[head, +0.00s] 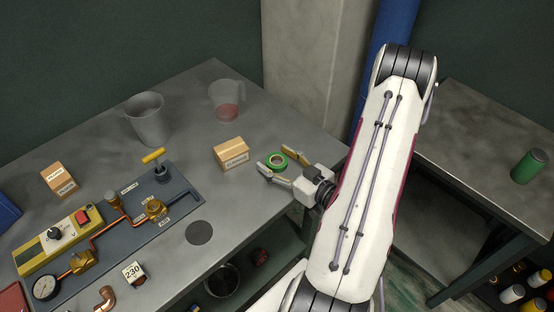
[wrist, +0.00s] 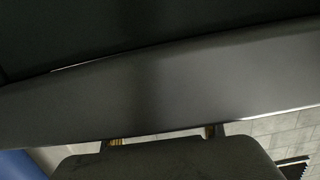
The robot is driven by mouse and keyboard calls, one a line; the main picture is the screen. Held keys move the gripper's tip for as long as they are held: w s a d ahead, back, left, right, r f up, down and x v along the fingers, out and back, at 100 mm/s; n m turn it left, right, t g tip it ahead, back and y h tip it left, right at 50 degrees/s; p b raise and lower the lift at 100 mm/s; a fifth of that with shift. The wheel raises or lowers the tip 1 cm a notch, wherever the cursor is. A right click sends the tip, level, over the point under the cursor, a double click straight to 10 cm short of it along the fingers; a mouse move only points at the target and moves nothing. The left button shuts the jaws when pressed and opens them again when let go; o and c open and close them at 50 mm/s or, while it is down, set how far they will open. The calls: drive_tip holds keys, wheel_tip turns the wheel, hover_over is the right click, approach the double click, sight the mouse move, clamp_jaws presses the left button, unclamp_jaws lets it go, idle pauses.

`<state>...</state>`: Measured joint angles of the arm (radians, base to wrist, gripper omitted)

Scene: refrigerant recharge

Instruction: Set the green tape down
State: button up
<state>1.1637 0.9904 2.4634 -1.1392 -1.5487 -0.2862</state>
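The green tape (head: 270,158) is a small ring in the head view, near the right part of the grey workbench. My gripper (head: 276,161) reaches in from the right with its two fingers spread, one on each side of the tape. The tape sits between the fingertips in the picture. I cannot tell whether both fingers touch it, or whether it rests on the bench or is just above it. The wrist view shows only short parts of the fingers behind a dark body, and the tape is hidden there.
A cardboard box (head: 231,154) stands just left of the tape. A clear jug (head: 226,99) and a grey beaker (head: 148,120) stand farther back. A panel with copper piping (head: 118,228) fills the left front. Bare bench (head: 262,200) shows in front of my gripper.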

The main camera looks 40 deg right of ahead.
sight(284, 166)
drive_tip(key=shift+s, duration=0.1)
drive_tip(key=shift+s+d+r, duration=0.1)
drive_tip(key=shift+s+r, duration=0.05)
drive_tip(key=shift+s, duration=1.75)
drive_tip(key=shift+s+r, duration=0.15)
drive_tip(key=shift+s, duration=1.7)
drive_tip(key=shift+o, duration=0.4)
